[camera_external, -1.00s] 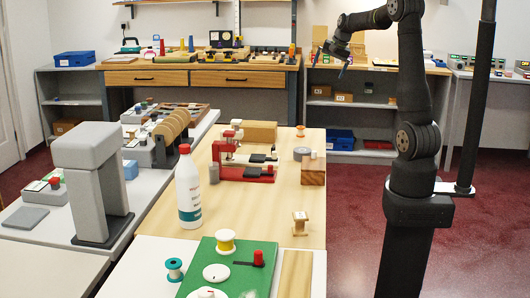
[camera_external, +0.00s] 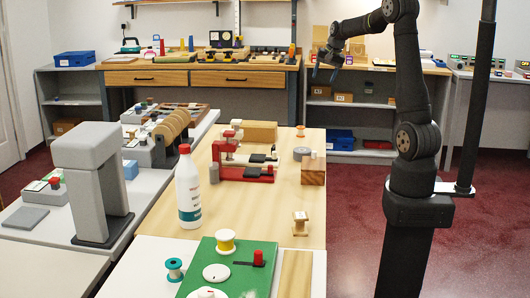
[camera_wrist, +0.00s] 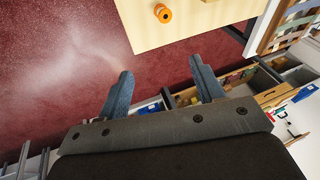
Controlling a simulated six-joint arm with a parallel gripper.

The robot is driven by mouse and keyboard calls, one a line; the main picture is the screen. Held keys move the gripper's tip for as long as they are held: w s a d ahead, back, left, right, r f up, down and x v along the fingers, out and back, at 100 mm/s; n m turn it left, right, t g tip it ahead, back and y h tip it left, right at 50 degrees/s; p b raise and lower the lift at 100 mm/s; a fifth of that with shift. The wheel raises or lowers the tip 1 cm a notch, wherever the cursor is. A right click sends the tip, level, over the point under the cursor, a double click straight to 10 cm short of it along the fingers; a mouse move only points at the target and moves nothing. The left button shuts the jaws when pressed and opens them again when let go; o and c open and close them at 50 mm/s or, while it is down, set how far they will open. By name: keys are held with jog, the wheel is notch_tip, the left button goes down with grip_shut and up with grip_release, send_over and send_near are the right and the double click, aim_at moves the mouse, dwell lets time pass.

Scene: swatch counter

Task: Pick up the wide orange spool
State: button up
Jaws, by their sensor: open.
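The orange spool (camera_external: 300,131) stands at the far right corner of the light wooden table, small in the external view. In the wrist view the orange spool (camera_wrist: 163,13) shows at the top edge, near the table's edge. My gripper (camera_external: 325,74) is raised in the air, above and to the right of the spool in the external view. In the wrist view my gripper (camera_wrist: 160,68) has its two fingers well apart with nothing between them. The spool is beyond the fingertips, untouched.
The wooden table (camera_external: 255,215) also bears a red and white machine (camera_external: 245,172), a wooden block (camera_external: 313,172), a white bottle (camera_external: 188,190) and a plain wooden spool (camera_external: 300,223). A yellow spool (camera_external: 225,241) and a teal spool (camera_external: 174,269) stand in front.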

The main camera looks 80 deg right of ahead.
jog(key=w+f+n+g+h, duration=0.1)
jog(key=w+f+n, duration=0.5)
jog(key=f, duration=0.4)
jog(key=m, duration=0.1)
send_over(301, 127)
jog(key=a, duration=0.2)
jog(key=f, duration=0.7)
jog(key=s+f, duration=0.1)
jog(key=f, duration=0.2)
jog(key=shift+d+f, duration=0.1)
jog(key=shift+f, duration=0.25)
jog(key=shift+x, duration=2.85)
jog(key=shift+s, duration=0.1)
jog(key=c, duration=1)
